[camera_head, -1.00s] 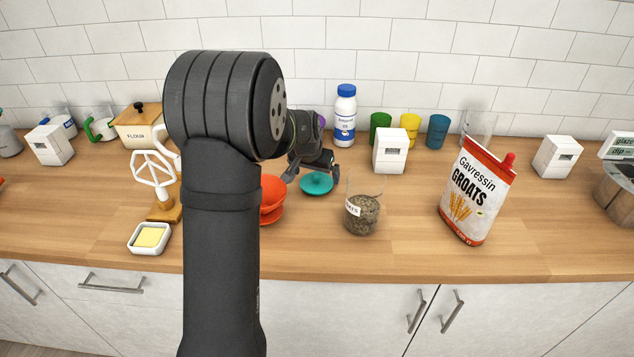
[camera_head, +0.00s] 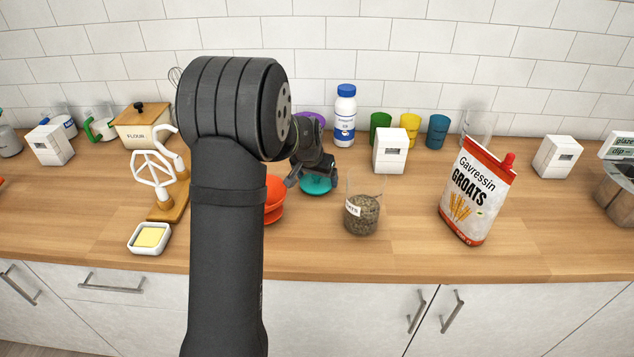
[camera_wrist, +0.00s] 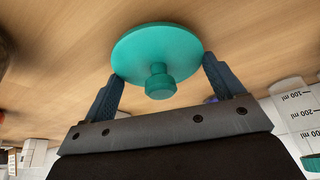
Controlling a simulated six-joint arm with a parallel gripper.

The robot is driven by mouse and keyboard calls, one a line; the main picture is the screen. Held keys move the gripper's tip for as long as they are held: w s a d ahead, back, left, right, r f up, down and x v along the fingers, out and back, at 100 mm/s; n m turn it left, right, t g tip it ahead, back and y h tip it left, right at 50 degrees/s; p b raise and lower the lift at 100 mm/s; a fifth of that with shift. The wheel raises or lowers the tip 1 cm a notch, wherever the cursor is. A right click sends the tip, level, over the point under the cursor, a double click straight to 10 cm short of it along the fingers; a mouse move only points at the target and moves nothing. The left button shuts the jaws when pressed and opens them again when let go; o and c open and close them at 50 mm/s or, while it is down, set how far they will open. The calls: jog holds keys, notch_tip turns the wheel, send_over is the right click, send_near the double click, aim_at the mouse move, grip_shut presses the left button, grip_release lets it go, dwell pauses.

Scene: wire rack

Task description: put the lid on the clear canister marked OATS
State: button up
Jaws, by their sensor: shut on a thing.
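The clear canister (camera_head: 363,215) stands upright on the counter, open at the top, with grain inside. Its white label is partly legible in the head view. The teal lid (camera_head: 316,185) with a round knob is left of and behind the canister; it also shows in the wrist view (camera_wrist: 157,56). My gripper (camera_head: 312,181) is at the lid, and its fingers (camera_wrist: 160,82) are on either side of it in the wrist view. It is shut on the lid. Whether the lid touches the counter is hard to tell.
An orange bowl (camera_head: 273,200) sits left of the canister, partly behind my arm. A Groats bag (camera_head: 474,192) stands to the right. A white box (camera_head: 390,151), a blue-capped bottle (camera_head: 345,117) and coloured cups (camera_head: 410,128) stand behind. The counter right of the canister is clear up to the bag.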

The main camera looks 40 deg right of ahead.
jog(key=shift+r, duration=0.2)
jog(key=shift+r, duration=0.85)
jog(key=shift+r, duration=2.5)
jog(key=s+a+r, duration=0.1)
jog(key=s+r, duration=1.5)
jog(key=s, duration=0.2)
jog(key=shift+s+a, duration=0.2)
jog(key=shift+f, duration=0.2)
